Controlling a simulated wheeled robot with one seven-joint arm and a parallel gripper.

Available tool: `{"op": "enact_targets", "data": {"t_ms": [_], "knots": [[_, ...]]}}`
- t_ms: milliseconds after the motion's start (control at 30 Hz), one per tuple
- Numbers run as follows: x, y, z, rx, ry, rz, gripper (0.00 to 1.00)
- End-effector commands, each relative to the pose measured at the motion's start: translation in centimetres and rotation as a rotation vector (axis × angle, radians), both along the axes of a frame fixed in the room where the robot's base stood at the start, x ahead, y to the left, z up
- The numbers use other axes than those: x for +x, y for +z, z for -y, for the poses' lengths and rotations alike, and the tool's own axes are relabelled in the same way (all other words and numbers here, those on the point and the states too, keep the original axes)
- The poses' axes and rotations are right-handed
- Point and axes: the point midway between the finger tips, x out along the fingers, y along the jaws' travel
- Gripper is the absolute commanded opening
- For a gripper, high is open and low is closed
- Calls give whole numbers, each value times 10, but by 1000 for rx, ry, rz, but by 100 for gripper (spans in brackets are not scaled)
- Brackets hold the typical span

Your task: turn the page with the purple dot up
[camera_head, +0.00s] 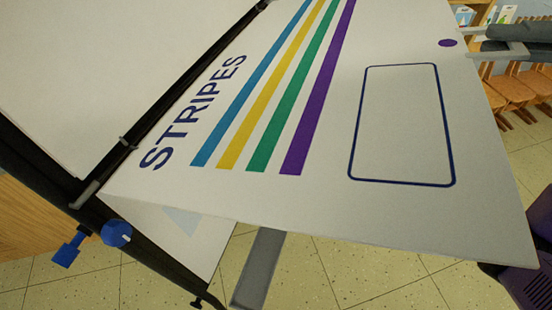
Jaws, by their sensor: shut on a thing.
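The page with the purple dot (405,215) is a white sheet headed STRIPES, with blue, yellow, green and purple bands and an empty dark blue outlined box. It stands out from the dark bar (160,108) of the flip chart, its free edge toward the right. The purple dot (448,43) is near that edge at the upper right. My gripper (485,53) is at the edge just right of the dot, shut on the page; part of its grip is hard to make out. Another sheet (208,243) with a pale blue shape shows beneath the page.
A large blank white sheet (75,60) lies beyond the bar at the upper left. Blue knobs (116,233) sit on the stand's frame. Wooden chairs (510,88) stand at the upper right. Tiled floor (385,285) shows below the page.

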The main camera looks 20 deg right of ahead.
Motion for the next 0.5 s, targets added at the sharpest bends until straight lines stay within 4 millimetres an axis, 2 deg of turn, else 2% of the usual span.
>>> {"op": "enact_targets", "data": {"t_ms": [267,500], "knots": [[0,2,2,2,-5,2,0],[4,19,-4,-1,-5,3,0]]}}
